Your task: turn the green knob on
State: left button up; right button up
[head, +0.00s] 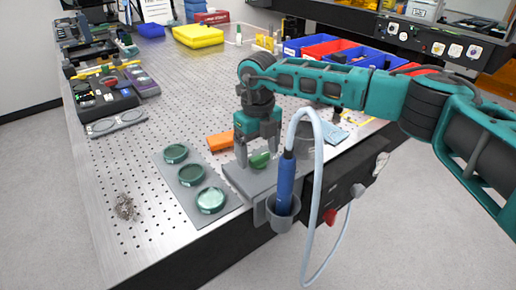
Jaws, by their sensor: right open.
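The green knob (260,160) sits on a grey plate (236,178) near the front edge of the perforated metal table. My right gripper (258,156) comes down over it from above, with its arm reaching in from the right. Its two fingers are apart, one on each side of the knob as seen here. I cannot tell whether either finger touches the knob. The fingers hide part of the knob, and its exact angle is unclear. My left gripper is not in view.
A blue-handled tool (285,181) stands in a grey holder (283,215) at the table edge, its pale hose (319,190) looping beside my right arm. A grey plate with green-rimmed round optics (211,199) lies left. An orange block (220,140) lies behind. Blue and red bins (345,51) stand farther back.

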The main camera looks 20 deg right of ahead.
jog(key=shift+c, duration=1.2)
jog(key=c, duration=0.8)
